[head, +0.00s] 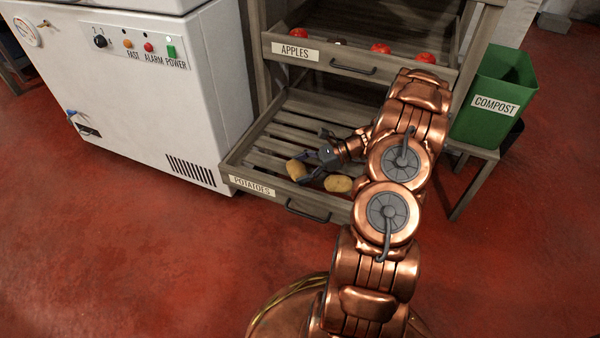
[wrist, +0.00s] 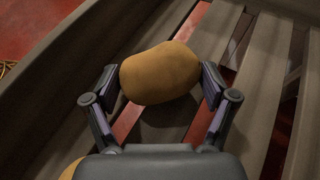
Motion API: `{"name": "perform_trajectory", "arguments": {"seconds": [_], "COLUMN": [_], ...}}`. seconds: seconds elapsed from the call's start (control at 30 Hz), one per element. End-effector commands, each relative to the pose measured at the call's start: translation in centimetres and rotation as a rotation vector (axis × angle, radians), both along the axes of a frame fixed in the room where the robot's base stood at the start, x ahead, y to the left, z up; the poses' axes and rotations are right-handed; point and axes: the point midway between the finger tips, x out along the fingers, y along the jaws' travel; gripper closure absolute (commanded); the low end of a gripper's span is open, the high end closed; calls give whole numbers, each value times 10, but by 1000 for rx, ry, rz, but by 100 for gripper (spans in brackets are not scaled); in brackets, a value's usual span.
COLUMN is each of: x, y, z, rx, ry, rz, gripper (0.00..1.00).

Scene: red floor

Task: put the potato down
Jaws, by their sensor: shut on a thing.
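A brown potato (head: 296,169) is between the fingers of my gripper (head: 305,167), inside the open wooden drawer (head: 262,143) labelled POTATOES. The wrist view shows this potato (wrist: 160,73) with one finger of my gripper (wrist: 160,84) against each side. It is low over the slats, with a shadow under it; I cannot tell if it touches them. A second potato (head: 338,184) lies in the drawer near the front board, right of the held one. Its edge shows at the lower left of the wrist view (wrist: 71,171).
The APPLES drawer (head: 322,58) with several red apples is above and behind. A white machine (head: 140,95) stands at the left, close to the potato drawer. A green COMPOST bin (head: 493,95) is at the right. Bare slats lie at the drawer's back left.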

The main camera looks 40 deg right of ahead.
Motion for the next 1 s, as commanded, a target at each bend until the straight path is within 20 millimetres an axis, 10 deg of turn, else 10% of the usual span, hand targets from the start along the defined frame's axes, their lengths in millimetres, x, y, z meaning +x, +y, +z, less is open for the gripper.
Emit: {"name": "perform_trajectory", "arguments": {"seconds": [0.4,0.43,0.57,1.0], "x": [0,0,0,0], "y": [0,0,0,0], "z": [-6,-7,-7,-4], "rx": [1,0,0,-1], "ry": [0,0,0,0], "rz": [0,0,0,0], "gripper": [53,14,0,0]}}
